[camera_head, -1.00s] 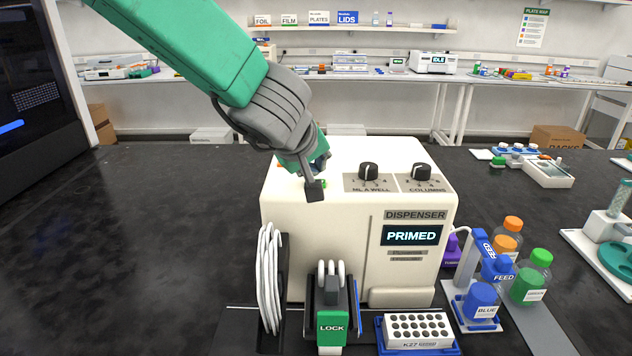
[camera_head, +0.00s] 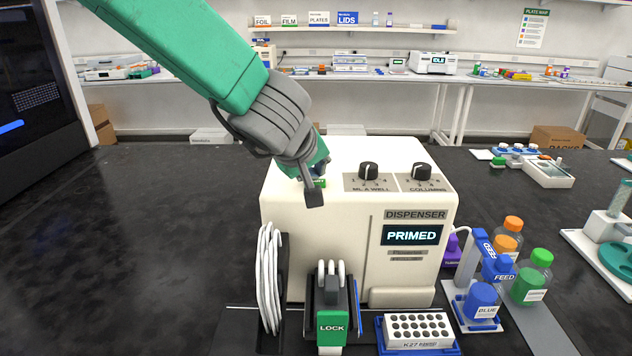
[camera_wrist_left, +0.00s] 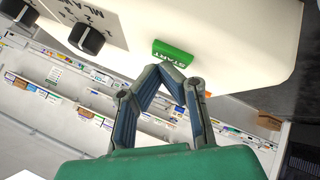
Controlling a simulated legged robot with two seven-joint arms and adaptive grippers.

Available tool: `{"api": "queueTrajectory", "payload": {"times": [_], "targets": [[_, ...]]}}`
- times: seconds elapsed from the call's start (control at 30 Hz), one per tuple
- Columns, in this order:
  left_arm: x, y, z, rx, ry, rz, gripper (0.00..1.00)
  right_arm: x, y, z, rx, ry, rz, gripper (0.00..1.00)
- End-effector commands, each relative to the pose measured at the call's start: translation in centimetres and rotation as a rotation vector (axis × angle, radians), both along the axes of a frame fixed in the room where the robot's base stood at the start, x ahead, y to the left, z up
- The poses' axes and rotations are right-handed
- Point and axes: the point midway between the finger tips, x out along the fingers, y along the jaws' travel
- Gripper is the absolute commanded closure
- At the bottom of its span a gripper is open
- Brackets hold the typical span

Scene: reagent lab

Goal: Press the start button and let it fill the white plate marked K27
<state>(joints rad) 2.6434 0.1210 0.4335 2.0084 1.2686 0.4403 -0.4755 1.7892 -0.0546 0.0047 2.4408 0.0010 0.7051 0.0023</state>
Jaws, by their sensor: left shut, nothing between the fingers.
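The cream dispenser (camera_head: 330,235) stands on the dark bench with its display reading PRIMED. Its green START button (camera_head: 321,184) is on top at the left, partly covered by my gripper; it shows clearly in the left wrist view (camera_wrist_left: 174,52). My left gripper (camera_head: 318,173) is shut and empty, pointing down at the button. In the left wrist view its fingertips (camera_wrist_left: 167,70) meet right at the button's edge; I cannot tell if they touch it. The white plate marked K27 (camera_head: 418,344) sits in a blue holder (camera_head: 388,349) before the dispenser. My right gripper is out of view.
Two black knobs (camera_head: 368,171) are on the dispenser's top. A green LOCK lever (camera_head: 331,327) and white tubing (camera_head: 268,280) are at its front left. Blue, orange and green bottles (camera_head: 533,275) stand at the right. The bench (camera_head: 130,240) is clear at left.

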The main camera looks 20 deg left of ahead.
Motion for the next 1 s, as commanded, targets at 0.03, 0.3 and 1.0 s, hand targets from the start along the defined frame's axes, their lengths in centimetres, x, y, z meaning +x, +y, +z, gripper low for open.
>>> {"api": "queueTrajectory", "payload": {"times": [0.03,0.3,1.0], "targets": [[0.0,0.0,-0.1,0.000,0.000,0.000,1.00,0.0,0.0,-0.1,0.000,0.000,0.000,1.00],[0.0,0.0,-0.5,0.000,0.001,0.001,1.00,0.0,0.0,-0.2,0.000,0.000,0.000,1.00],[0.0,0.0,0.5,0.001,0.001,-0.001,1.00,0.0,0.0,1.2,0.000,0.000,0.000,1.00]]}}
